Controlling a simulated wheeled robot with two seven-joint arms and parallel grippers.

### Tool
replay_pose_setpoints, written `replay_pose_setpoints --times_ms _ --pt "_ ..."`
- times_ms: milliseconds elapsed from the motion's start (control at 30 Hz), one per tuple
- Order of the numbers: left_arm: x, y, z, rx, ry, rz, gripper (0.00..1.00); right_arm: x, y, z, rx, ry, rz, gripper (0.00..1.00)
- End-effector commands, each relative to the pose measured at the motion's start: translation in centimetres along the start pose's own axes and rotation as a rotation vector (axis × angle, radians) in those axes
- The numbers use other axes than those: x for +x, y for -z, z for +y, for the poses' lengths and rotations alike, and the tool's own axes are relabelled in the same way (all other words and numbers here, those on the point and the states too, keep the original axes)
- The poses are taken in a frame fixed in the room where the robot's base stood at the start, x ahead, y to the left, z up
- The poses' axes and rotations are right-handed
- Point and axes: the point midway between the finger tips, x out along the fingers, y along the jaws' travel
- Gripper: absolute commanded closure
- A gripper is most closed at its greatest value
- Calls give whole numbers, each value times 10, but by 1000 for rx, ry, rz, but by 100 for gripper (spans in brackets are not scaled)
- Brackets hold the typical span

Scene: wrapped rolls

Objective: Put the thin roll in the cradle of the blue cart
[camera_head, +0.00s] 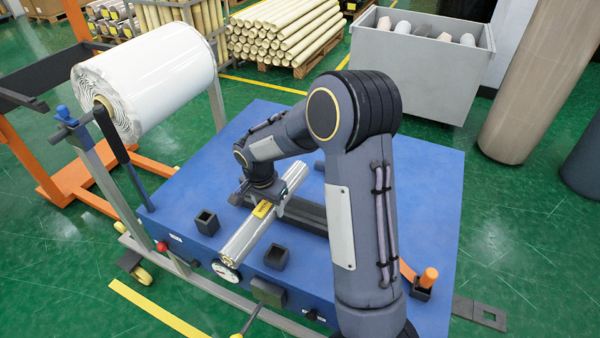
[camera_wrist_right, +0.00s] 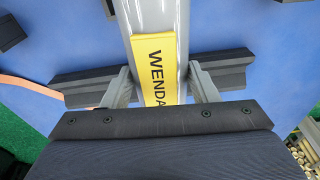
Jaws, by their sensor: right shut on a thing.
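The thin roll (camera_head: 243,242) is silver with a yellow label and slants across the left part of the blue cart (camera_head: 405,190). My right gripper (camera_head: 266,197) is shut on it near the label; the wrist view shows the fingers (camera_wrist_right: 160,88) on both sides of the yellow label (camera_wrist_right: 157,65). Long dark bars, seemingly the cradle (camera_head: 305,214), lie on the cart top, partly hidden by my right arm. In the wrist view a dark bar (camera_wrist_right: 85,88) runs crosswise behind the roll. Whether the roll touches it, I cannot tell. My left gripper is not in view.
A big white roll (camera_head: 150,75) hangs at the upper left. A grey bin (camera_head: 425,75) stands behind the cart.

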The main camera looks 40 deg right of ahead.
Motion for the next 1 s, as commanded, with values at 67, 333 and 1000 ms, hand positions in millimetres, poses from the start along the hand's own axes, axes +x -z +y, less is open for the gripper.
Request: replay_pose_setpoints --times_ms 67,333,1000 --pt "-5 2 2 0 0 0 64 0 26 4 280 -35 1 88" --pt "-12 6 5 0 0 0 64 4 93 27 1140 -140 -4 88" --pt "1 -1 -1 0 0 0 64 28 113 38 1490 -182 -8 88"
